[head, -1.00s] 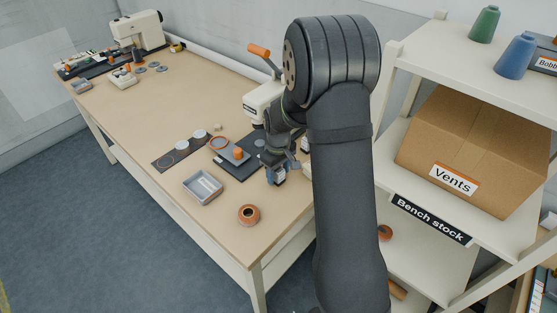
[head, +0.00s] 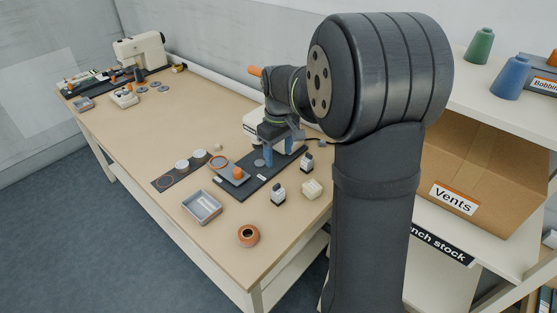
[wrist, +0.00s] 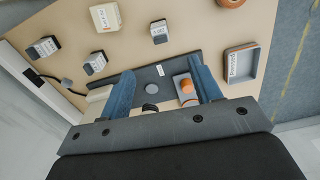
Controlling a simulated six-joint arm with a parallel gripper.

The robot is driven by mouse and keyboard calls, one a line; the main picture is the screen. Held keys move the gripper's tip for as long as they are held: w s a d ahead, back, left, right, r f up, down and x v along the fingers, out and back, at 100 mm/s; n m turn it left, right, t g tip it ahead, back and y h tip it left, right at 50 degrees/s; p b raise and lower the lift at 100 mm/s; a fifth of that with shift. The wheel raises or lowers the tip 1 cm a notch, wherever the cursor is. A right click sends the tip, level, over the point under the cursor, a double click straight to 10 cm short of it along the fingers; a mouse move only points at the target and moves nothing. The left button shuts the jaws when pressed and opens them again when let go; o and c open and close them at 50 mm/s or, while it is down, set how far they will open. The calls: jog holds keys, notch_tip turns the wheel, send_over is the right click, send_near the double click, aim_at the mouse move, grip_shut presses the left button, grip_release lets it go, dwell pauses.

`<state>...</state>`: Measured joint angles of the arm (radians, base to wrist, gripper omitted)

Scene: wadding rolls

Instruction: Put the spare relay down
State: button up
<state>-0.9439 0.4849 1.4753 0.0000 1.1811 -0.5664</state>
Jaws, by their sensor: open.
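Several small dark-and-white blocks that look like relays stand on the bench. One block (head: 278,195) stands upright on bare wood in front of the dark mat (head: 255,186); it also shows in the wrist view (wrist: 159,32), clear of the mat. A second block (head: 307,162) stands right of the mat and shows in the wrist view too (wrist: 95,62). A third block (wrist: 42,47) is at the wrist view's left. I cannot tell by marking which is the spare. My gripper (head: 278,157) is open, its blue fingers apart and empty over the mat (wrist: 162,72).
A cream block (head: 313,189) stands near the bench edge. A grey tray (head: 202,207) and an orange tape roll (head: 248,236) lie at the front. An orange knob on a grey plate (head: 236,174) is beside the gripper. A shelf with a Vents box (head: 480,180) stands right.

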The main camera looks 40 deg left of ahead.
jog(key=shift+r, duration=0.1)
dwell(0.3)
send_near(278, 186)
jog(key=f, duration=0.6)
jog(key=shift+d, duration=0.2)
jog(key=shift+s+a+f, duration=0.1)
jog(key=shift+f, duration=1.4)
jog(key=shift+a+f, duration=0.1)
jog(key=shift+f, duration=1.4)
jog(key=c, duration=1.1)
jog(key=shift+r, duration=0.15)
jog(key=shift+c, duration=0.2)
